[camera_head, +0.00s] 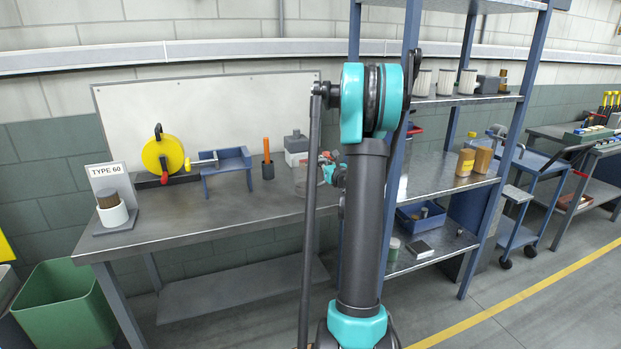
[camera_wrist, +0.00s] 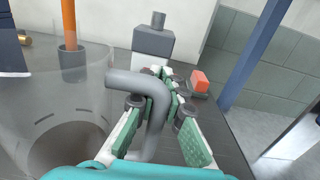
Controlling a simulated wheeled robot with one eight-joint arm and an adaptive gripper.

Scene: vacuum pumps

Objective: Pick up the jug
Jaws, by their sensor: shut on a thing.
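The jug (camera_wrist: 65,125) is a see-through round vessel at the left of the wrist view, with a thick grey curved handle (camera_wrist: 150,92). My gripper (camera_wrist: 166,98) is shut on this handle, with its green-padded fingers on either side of it. The jug appears upright at the bench; I cannot tell whether its base touches the top. In the head view my gripper (camera_head: 331,170) is small and partly hidden behind my arm, and the jug (camera_head: 311,186) shows only faintly beside it.
The steel workbench (camera_head: 240,205) carries a grey block-shaped part (camera_head: 297,146), an orange-handled tool in a holder (camera_head: 267,158), a blue stand (camera_head: 228,160) and a yellow reel (camera_head: 162,156). A blue-post shelf rack (camera_head: 430,175) stands close at the right.

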